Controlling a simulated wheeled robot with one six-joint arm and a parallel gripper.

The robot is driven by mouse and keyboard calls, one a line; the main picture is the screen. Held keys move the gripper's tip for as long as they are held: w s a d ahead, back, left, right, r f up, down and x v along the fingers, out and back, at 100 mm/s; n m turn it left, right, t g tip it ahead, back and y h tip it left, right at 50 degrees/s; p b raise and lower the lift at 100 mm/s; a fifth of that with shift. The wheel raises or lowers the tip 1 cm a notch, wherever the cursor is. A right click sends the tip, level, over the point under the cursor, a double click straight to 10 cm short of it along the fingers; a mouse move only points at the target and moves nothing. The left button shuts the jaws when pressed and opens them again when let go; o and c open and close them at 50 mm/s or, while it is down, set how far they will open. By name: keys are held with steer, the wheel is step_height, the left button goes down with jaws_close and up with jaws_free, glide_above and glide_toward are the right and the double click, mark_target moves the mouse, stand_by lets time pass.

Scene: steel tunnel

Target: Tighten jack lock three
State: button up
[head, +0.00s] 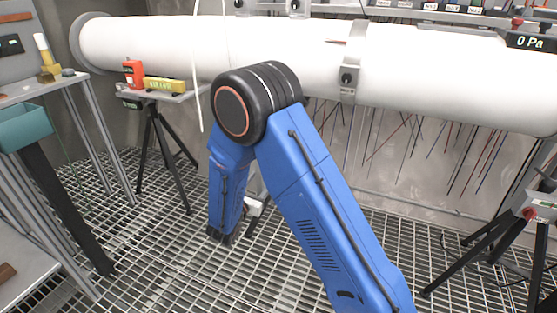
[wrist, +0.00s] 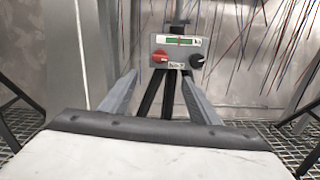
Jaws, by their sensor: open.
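A grey jack control box (wrist: 179,51) faces me in the wrist view, on a dark stand. It has a red knob (wrist: 160,56) on its left, a black knob (wrist: 197,61) on its right and a green display above. The small label is too blurred to read, so I cannot tell which jack or knob is the lock. My gripper (wrist: 158,82) is open, its two grey fingers spread below and in front of the box, with nothing between them. In the head view my blue arm hides most of the gripper and this box.
A white pipe (head: 430,70) runs across the back. A left tripod (head: 155,130) carries a red item (head: 133,74) and a yellow case (head: 164,85). Another jack box (head: 541,210) with a red knob stands at right. Thin coloured wires hang behind. The grating floor (head: 130,270) is partly free.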

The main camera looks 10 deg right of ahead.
steer(key=x, duration=1.7)
steer(key=shift+w, duration=0.1)
steer(key=c, duration=1.1)
